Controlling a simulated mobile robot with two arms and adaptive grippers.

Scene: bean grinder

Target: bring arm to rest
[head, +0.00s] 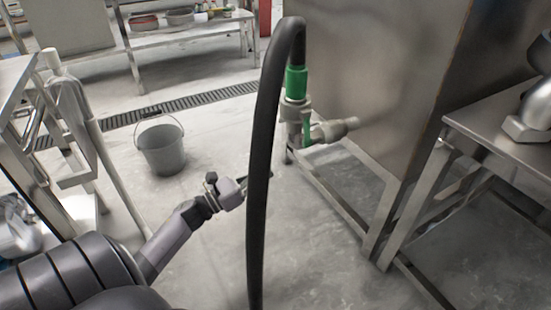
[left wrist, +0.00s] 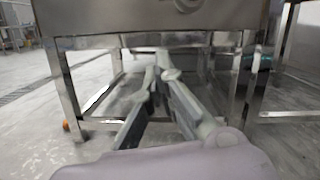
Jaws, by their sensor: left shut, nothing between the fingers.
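My left gripper (head: 243,188) reaches in from the lower left in the head view. Its fingers are partly hidden behind a thick black hose. In the left wrist view its two fingers (left wrist: 160,68) come together at the tips, shut with nothing between them. They point toward the underside of a metal frame.
The black hose (head: 262,150) arcs down from a green coupling (head: 296,82) by a large steel tank (head: 375,85). A grey bucket (head: 161,147) stands on the floor. A steel table (head: 510,150) is at right. Open floor lies around the bucket.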

